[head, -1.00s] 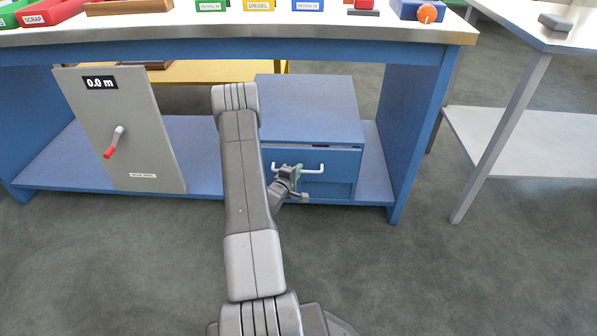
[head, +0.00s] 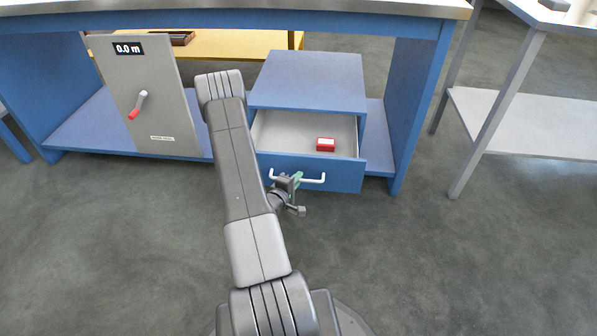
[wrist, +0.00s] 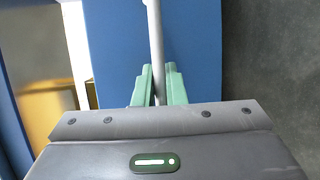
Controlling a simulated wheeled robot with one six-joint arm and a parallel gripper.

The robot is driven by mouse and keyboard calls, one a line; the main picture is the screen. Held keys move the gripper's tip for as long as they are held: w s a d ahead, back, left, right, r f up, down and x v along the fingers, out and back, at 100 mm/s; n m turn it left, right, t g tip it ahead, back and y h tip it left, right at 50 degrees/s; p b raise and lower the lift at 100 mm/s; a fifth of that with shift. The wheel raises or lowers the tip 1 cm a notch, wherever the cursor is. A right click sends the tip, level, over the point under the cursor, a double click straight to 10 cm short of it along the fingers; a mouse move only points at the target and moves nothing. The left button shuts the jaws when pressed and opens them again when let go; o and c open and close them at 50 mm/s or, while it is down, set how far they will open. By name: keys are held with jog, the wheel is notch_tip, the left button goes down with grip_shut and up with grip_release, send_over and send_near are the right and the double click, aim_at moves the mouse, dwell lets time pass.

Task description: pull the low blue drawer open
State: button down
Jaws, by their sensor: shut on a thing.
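The low blue drawer (head: 340,177) stands pulled out from its blue cabinet (head: 310,80) under the workbench, and its pale inside shows. A small red box (head: 326,144) with a pale top lies inside it. My gripper (head: 291,182) is at the white bar handle (head: 313,181), on its left part, in front of the drawer face. In the wrist view, my gripper's green fingers (wrist: 158,88) are shut on the handle (wrist: 155,45), with the blue drawer front (wrist: 115,50) behind. My arm hides the drawer's left edge in the head view.
A grey panel (head: 165,115) with a red-tipped lever and a "0.0 m" display stands at the left. The bench's blue right leg (head: 412,110) is close to the cabinet. A grey side table (head: 525,118) stands at the right. The floor in front is clear.

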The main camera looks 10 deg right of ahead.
jog(key=shift+s+a, duration=0.2)
jog(key=shift+s, duration=0.55)
jog(key=shift+s+a, duration=0.25)
jog(key=shift+s, duration=0.45)
jog(key=shift+s+a, duration=0.2)
jog(key=shift+s, duration=0.55)
jog(key=c, duration=1.5)
grip_release()
jog(key=p+v, duration=0.3)
jog(key=v, duration=1)
jog(key=shift+s+a, duration=0.2)
jog(key=shift+s, duration=0.15)
jog(key=shift+b+x, duration=1.6)
jog(key=shift+x, duration=5.35)
